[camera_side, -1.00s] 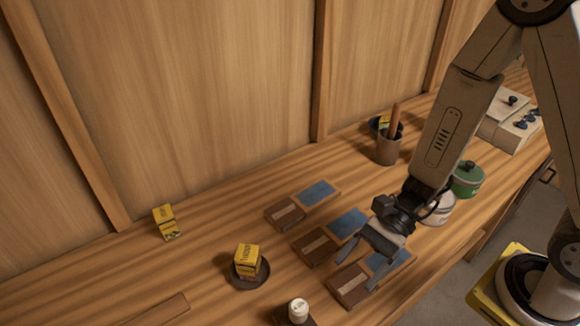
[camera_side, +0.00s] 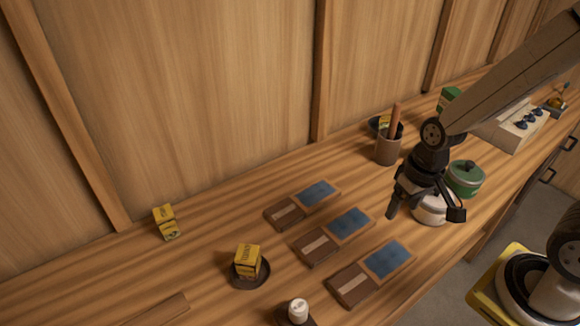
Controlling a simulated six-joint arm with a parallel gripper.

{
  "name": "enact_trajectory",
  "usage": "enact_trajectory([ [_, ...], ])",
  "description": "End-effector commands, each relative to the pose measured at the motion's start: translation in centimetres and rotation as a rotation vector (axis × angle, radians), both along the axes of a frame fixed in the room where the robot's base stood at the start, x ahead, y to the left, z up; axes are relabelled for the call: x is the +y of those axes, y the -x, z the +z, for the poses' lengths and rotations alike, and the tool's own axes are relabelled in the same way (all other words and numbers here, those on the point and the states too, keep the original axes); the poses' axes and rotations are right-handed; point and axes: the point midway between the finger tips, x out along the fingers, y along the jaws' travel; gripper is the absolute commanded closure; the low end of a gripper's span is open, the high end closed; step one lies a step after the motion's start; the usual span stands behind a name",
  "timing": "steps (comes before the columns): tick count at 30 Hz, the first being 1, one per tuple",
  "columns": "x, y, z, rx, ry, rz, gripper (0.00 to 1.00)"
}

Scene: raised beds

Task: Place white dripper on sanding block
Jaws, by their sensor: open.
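A white round vessel (camera_side: 430,212), which seems to be the white dripper, stands on the bench at right, partly hidden by my gripper. My gripper (camera_side: 424,208) is open and empty, its fingers spread to either side of the vessel in this view. I cannot tell its height above it or whether they touch. Three flat rectangular pieces, apparently sanding blocks, lie in a row left of it: far (camera_side: 302,205), middle (camera_side: 332,236) and near (camera_side: 372,273). Each has a brown end with a pale strip and a blue-faced end.
A green lidded pot (camera_side: 465,178) stands close behind the white vessel. A brown cup with a stick (camera_side: 388,149) is further back. A yellow box sits on a dark saucer (camera_side: 252,282); another yellow box (camera_side: 165,222) is at left. A small white-topped item (camera_side: 298,311) is at the front.

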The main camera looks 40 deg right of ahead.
Motion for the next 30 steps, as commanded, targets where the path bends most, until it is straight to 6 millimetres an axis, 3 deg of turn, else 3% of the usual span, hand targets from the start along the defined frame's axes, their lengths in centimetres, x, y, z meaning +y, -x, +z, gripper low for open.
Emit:
enact_trajectory([
  [9,-1.5,-2.2,1.8,-0.15,0.101,0.146,0.2],
  [30,-1.6,-2.2,1.8,-0.151,0.103,0.147,0.2],
])
